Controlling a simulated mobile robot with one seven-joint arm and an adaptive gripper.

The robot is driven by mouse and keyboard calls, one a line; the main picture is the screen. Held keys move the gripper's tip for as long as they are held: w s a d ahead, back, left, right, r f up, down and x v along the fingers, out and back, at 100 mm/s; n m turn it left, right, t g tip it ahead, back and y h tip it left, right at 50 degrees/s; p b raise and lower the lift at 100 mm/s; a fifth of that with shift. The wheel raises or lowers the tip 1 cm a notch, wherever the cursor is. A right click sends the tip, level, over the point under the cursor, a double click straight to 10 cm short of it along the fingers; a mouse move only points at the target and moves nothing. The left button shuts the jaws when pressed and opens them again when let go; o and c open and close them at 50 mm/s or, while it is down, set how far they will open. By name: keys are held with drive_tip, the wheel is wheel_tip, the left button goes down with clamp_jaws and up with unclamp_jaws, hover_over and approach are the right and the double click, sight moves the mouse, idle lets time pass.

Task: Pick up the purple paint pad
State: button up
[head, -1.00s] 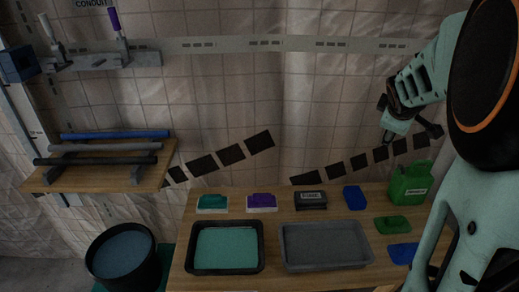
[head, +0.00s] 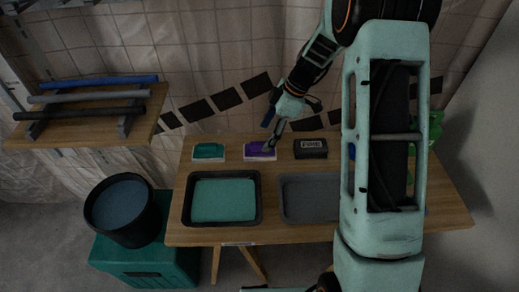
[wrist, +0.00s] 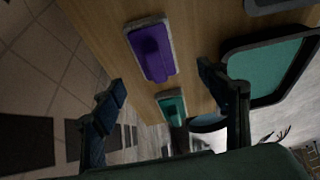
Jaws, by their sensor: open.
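The purple paint pad (head: 257,149) lies on the wooden table behind the trays, between a teal pad and a dark pad. In the wrist view the purple paint pad (wrist: 152,50) shows its purple top, raised grip and pale edge. My gripper (head: 284,112) is just above and beside it, with one finger in front of its right part in the head view. In the wrist view my gripper (wrist: 163,84) has its fingers wide apart with nothing between them. The pad appears beyond the fingertips, and I cannot tell whether any finger touches it.
The teal pad (head: 208,151) lies to the left and the dark pad (head: 310,148) to the right. A tray of teal paint (head: 224,199) and a grey tray (head: 296,200) stand in front. My arm hides much of the table's right side.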

sight(261, 143)
drive_tip(key=x, duration=0.6)
drive_tip(key=shift+w+f, duration=0.25)
drive_tip(key=shift+f, duration=0.2)
drive_tip(key=c, duration=1.2)
